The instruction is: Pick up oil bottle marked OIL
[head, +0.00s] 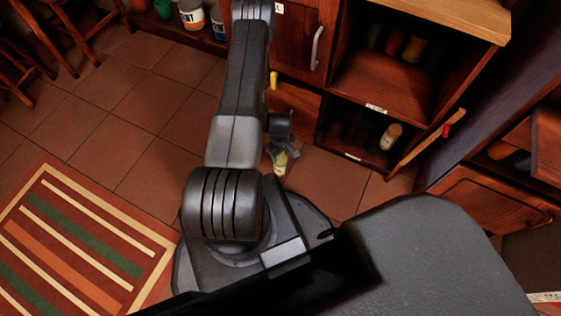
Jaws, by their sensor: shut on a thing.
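My gripper (276,150) hangs low over the tiled floor, in front of the lower cabinet and just right of my arm. It is shut on a small pale yellow-green bottle (281,163), which shows just below the fingers. The bottle's lower part is hidden behind my base, and I cannot read any mark on it. Another bottle (391,136), pale with an orange-brown tint, stands on the bottom shelf of the open cabinet at the right; its label is too small to read.
The open cabinet (388,83) holds several dim coloured items on its upper shelf. Its low door (427,140) stands open at the right. Paint cans (192,16) stand at the back. A striped rug (75,240) lies at left. The tiled floor (150,110) at left is clear.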

